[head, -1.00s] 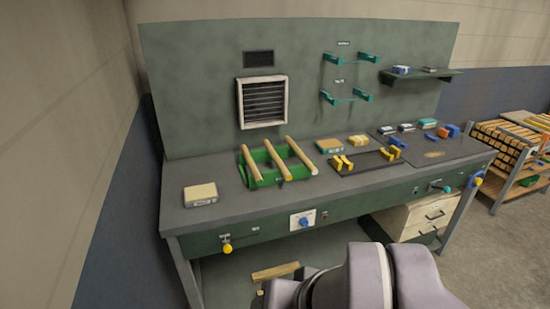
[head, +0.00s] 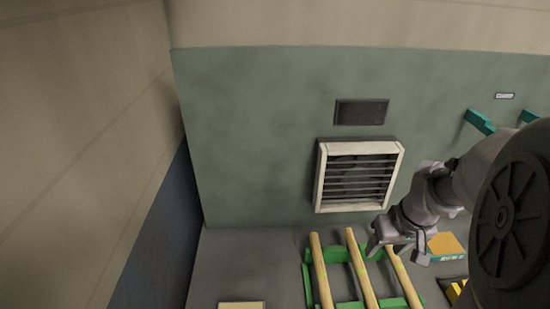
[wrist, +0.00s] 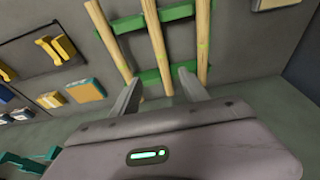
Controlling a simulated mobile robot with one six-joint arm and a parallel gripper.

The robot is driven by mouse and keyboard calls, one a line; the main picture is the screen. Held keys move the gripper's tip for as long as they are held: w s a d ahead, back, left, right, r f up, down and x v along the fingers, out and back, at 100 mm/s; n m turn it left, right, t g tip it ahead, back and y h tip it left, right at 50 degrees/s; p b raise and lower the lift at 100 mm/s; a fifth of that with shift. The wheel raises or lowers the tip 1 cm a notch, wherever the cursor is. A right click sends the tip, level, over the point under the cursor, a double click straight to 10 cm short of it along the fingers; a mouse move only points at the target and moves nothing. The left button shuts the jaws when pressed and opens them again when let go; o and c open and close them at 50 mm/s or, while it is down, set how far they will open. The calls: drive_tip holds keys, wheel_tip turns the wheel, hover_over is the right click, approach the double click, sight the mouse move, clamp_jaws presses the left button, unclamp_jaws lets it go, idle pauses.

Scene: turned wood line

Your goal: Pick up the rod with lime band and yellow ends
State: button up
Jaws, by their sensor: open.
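Three pale wooden rods lie side by side across a green rack (head: 341,254). They are the left rod (head: 322,272), the middle rod (head: 361,270) and the right rod (head: 402,280) in the head view. The wrist view shows them from the other side, with a middle rod (wrist: 156,42) between two outer rods (wrist: 203,42) (wrist: 108,42). Coloured bands and ends are too faint to say which rod has the lime band. My gripper (head: 397,252) is open and empty near the rods' far ends. In the wrist view the middle rod's end appears between its fingers (wrist: 160,92).
An orange and teal box (head: 446,246) stands right of the rack. A pale block (head: 240,305) lies to its left. A louvred vent (head: 357,175) and teal brackets (head: 480,122) are on the green back panel. The bench left of the rack is mostly clear.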

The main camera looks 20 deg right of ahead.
drive_tip(key=b, duration=0.5)
hover_over(363, 272)
drive_tip(key=s, duration=0.2)
wheel_tip(363, 272, down, 12)
drive_tip(key=shift+s+r, duration=0.15)
drive_tip(key=shift+r, duration=0.1)
drive_tip(key=x, duration=0.2)
drive_tip(key=b+x, duration=0.1)
drive_tip(key=x, duration=0.2)
drive_tip(key=shift+w+a+f+b, duration=0.15)
drive_tip(key=shift+w+f+b, duration=0.1)
drive_tip(key=shift+w+b, duration=0.2)
drive_tip(key=shift+r, duration=0.15)
clamp_jaws()
